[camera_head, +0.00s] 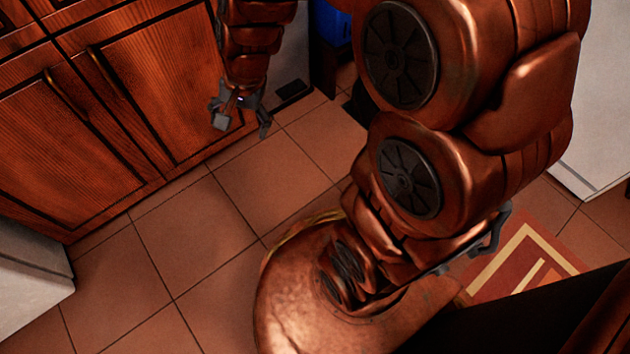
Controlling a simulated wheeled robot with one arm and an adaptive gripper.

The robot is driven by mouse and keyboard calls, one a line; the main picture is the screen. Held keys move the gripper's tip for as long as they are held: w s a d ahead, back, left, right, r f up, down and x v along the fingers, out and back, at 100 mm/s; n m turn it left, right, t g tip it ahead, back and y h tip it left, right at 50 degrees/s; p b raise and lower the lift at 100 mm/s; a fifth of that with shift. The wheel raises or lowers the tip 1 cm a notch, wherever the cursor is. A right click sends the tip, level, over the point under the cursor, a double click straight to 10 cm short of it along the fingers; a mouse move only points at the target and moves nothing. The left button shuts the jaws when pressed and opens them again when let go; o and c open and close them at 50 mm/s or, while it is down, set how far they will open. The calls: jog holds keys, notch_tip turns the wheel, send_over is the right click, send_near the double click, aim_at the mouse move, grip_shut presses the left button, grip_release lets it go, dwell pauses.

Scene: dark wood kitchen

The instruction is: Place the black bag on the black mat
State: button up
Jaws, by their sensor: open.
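My gripper (243,122) hangs at the upper middle, in front of the wooden cabinet doors and above the tiled floor. Its two grey fingers are spread apart with nothing between them. I cannot make out the black bag or the black mat for certain. A small dark patch (355,105) shows at floor level just left of my large copper arm links, mostly hidden by them, and I cannot tell what it is. My arm covers much of the middle and right.
Wooden cabinets (120,90) fill the upper left. A white block (30,280) stands at the left edge and a white appliance (605,120) at the right. A blue object (334,22) is at the top. A patterned rug (520,255) lies lower right. Tiles (190,235) at centre-left are clear.

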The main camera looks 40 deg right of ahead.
jog(key=s+d+r+n+g+h, duration=0.1)
jog(key=s+n, duration=0.3)
jog(key=s, duration=0.6)
jog(key=s+d+n+g+h, duration=0.1)
jog(key=s+n, duration=0.4)
jog(key=s, duration=0.6)
jog(key=d+g, duration=0.1)
jog(key=g, duration=0.1)
jog(key=shift+r+n+g, duration=0.3)
jog(key=shift+r+g, duration=0.1)
jog(key=shift+r, duration=0.1)
jog(key=w+r+m+t+p, duration=0.1)
jog(key=w+r+p, duration=0.1)
jog(key=r+p, duration=1.1)
jog(key=w+r+t+p, duration=0.1)
jog(key=w+r+p, duration=0.1)
jog(key=r+p, duration=1.1)
jog(key=s+r+p, duration=0.2)
jog(key=r+p, duration=0.5)
jog(key=r, duration=0.1)
jog(key=s+r+p, duration=0.2)
jog(key=r+p, duration=0.6)
jog(key=r, duration=0.1)
jog(key=shift+s+d+n+g, duration=0.15)
jog(key=shift+s+n+g, duration=0.15)
jog(key=shift+n, duration=0.1)
